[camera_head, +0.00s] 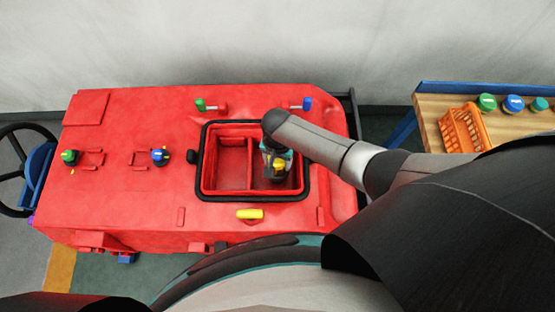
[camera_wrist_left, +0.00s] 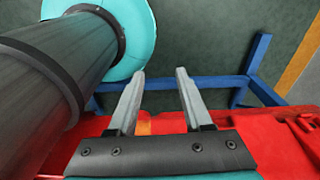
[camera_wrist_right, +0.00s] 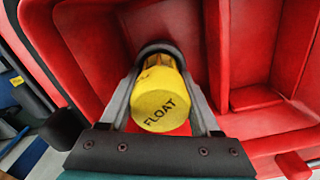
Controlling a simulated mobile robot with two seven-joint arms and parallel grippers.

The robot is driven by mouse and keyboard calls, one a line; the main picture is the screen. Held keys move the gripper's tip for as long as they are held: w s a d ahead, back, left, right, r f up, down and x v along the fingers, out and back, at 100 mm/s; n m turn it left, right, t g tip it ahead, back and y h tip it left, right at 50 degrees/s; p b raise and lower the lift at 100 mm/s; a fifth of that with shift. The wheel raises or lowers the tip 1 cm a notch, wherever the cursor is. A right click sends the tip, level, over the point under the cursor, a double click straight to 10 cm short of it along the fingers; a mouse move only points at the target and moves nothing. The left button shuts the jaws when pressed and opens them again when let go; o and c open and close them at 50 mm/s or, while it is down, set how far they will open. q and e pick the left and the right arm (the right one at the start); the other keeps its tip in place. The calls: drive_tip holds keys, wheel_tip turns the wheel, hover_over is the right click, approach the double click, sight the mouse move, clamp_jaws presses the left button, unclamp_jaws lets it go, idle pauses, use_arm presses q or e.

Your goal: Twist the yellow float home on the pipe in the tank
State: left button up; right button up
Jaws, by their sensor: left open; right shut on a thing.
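The yellow float (camera_wrist_right: 160,97), marked FLOAT, is between the fingers of my right gripper (camera_wrist_right: 162,75) in the right wrist view. In the head view my right gripper (camera_head: 277,166) reaches down into the right compartment of the open red tank (camera_head: 231,192), with the float (camera_head: 280,163) in its jaws. The float's marked end faces the right wrist camera. The pipe cannot be made out clearly behind the float and fingers, so I cannot tell how the float sits on it. My left gripper (camera_wrist_left: 160,76) is open and empty in the left wrist view, beside the red machine.
A divider (camera_head: 250,162) splits the tank, and a black rim (camera_head: 204,160) surrounds its opening. A yellow piece (camera_head: 249,214) lies in front of it. Green and blue knobs stand on the machine top. A wooden table (camera_head: 432,118) at right carries an orange basket (camera_head: 462,130) and several lidded jars.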

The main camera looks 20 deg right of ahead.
clamp_jaws()
drive_tip(key=shift+w+r+p, duration=0.2)
drive_tip(key=shift+p, duration=0.15)
drive_tip(key=o, duration=1)
unclamp_jaws()
drive_tip(key=o, duration=0.5)
drive_tip(key=shift+s, duration=0.15)
drive_tip(key=shift+c, duration=0.2)
drive_tip(key=shift+f, duration=0.1)
drive_tip(key=shift+r+p, duration=2.3)
drive_tip(key=shift+p, duration=0.15)
